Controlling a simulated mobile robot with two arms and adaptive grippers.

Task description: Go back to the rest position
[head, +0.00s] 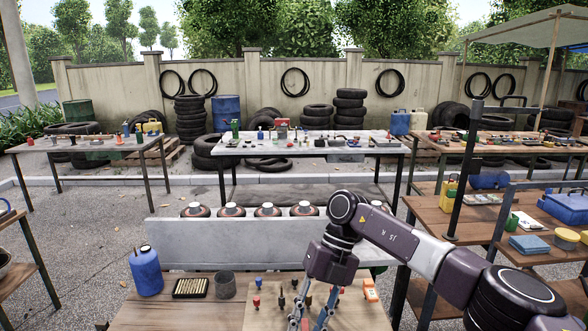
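My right gripper (309,319) comes in from the right and points down over the front wooden table (150,314). It is above a light board with several small red and dark pieces. Its two fingers look spread apart, with no object visible between them; the fingertips are near the bottom edge of the picture. My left gripper is not in view.
On the front table stand a blue bottle (146,271), a dark tray of brass-coloured pieces (191,288), a grey cup (225,285) and an orange device (370,289). A shelf (433,214) with a dark post (465,170) stands at right. Open gravel (90,230) lies at left.

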